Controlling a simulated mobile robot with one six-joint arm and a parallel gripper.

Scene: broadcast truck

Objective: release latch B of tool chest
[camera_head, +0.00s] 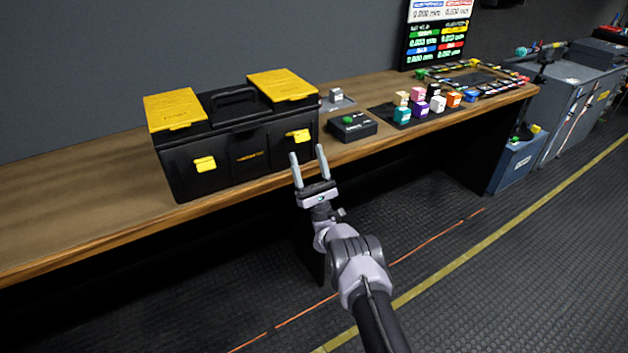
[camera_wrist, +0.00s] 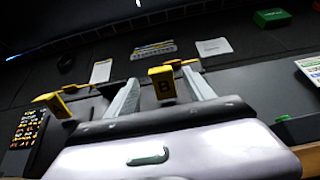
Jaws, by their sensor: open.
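The black tool chest (camera_head: 235,158) with yellow lid corners stands on the wooden bench. Its front has two yellow latches: a left one (camera_head: 204,164) and a right one (camera_head: 298,136). In the wrist view, latch B (camera_wrist: 163,86), yellow with a black letter B, appears between my finger tips; the other latch (camera_wrist: 50,104) is at the left. My gripper (camera_head: 306,150) is open and empty, just in front of and slightly below the right latch. It also shows in the wrist view (camera_wrist: 160,78). I cannot tell whether the fingers touch the latch.
A black box with a green button (camera_head: 351,127) sits right of the chest. Several coloured cubes (camera_head: 428,104) stand on a dark mat farther right. The bench front edge (camera_head: 240,192) runs below the chest. The bench left of the chest is clear.

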